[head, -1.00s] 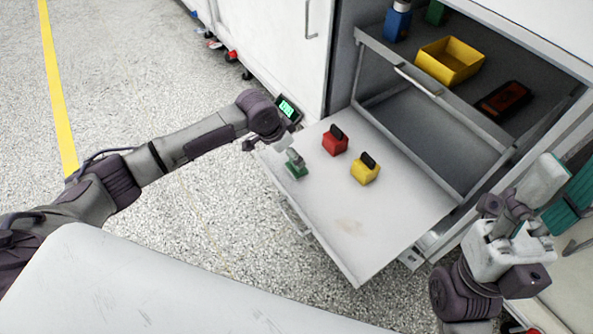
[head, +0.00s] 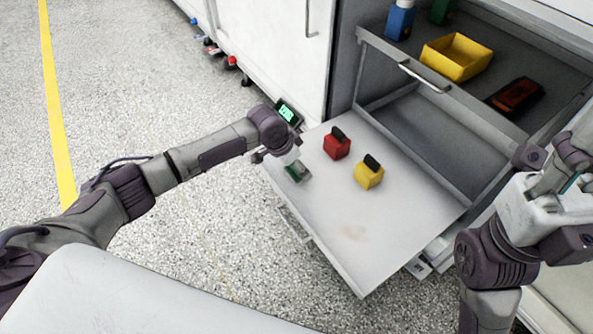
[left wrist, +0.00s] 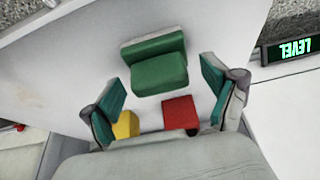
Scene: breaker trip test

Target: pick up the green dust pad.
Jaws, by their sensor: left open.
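The green dust pad (head: 304,176) sits on the pulled-out light shelf, near its left edge, partly covered by my gripper in the head view. In the left wrist view, the green pad (left wrist: 160,75) shows as a green block with a raised green part along one side. My left gripper (head: 291,160) is just above and beside it. Its teal-lined fingers are spread and empty, also in the left wrist view (left wrist: 162,98), with the pad just beyond the fingertips. My right gripper (head: 565,165) is at the right edge, partly cut off; its jaw state is unclear.
A red block (head: 337,147) and a yellow block (head: 368,176), both with dark tops, stand on the shelf (head: 345,225) right of the pad. A drawer above holds a yellow bin (head: 456,58) and a dark orange device (head: 515,97). A green-lit display (head: 287,113) is behind my left wrist.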

